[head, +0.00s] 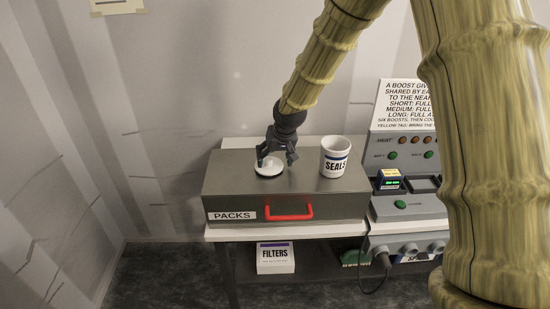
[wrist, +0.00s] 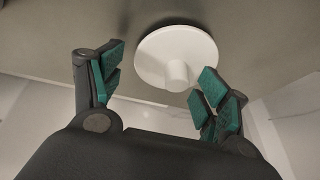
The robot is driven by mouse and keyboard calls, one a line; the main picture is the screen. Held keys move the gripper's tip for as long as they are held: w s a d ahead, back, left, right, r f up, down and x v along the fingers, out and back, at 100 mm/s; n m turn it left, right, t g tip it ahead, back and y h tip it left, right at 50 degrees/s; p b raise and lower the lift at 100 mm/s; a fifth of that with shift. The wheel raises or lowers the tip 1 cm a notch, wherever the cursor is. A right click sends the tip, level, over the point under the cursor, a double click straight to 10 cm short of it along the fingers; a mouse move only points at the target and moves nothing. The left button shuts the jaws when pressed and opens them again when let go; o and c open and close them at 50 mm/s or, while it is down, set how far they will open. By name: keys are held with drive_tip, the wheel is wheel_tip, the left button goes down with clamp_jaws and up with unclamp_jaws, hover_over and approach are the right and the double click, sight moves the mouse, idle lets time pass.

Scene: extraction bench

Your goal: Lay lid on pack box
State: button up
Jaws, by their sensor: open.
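The pack box is a dark grey case (head: 285,187) labelled PACKS with a red handle, closed on top, standing on the bench. A round white lid (head: 268,170) with a knob lies flat on its top, left of the SEALS cup. In the wrist view the lid (wrist: 190,57) shows as a white disc with its knob towards me. My gripper (head: 276,162) is open above the lid. In the wrist view my gripper's green-padded fingers (wrist: 155,90) are apart on either side of the knob, and I see no contact with it.
A white cup labelled SEALS (head: 335,158) stands on the box right of my gripper. A control panel (head: 405,150) with buttons stands right of the box. A FILTERS box (head: 276,258) sits on the lower shelf. The box top's left part is clear.

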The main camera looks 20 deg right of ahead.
drive_tip(key=shift+r, duration=0.1)
drive_tip(key=b+v, duration=0.3)
drive_tip(key=v, duration=0.9)
idle(0.4)
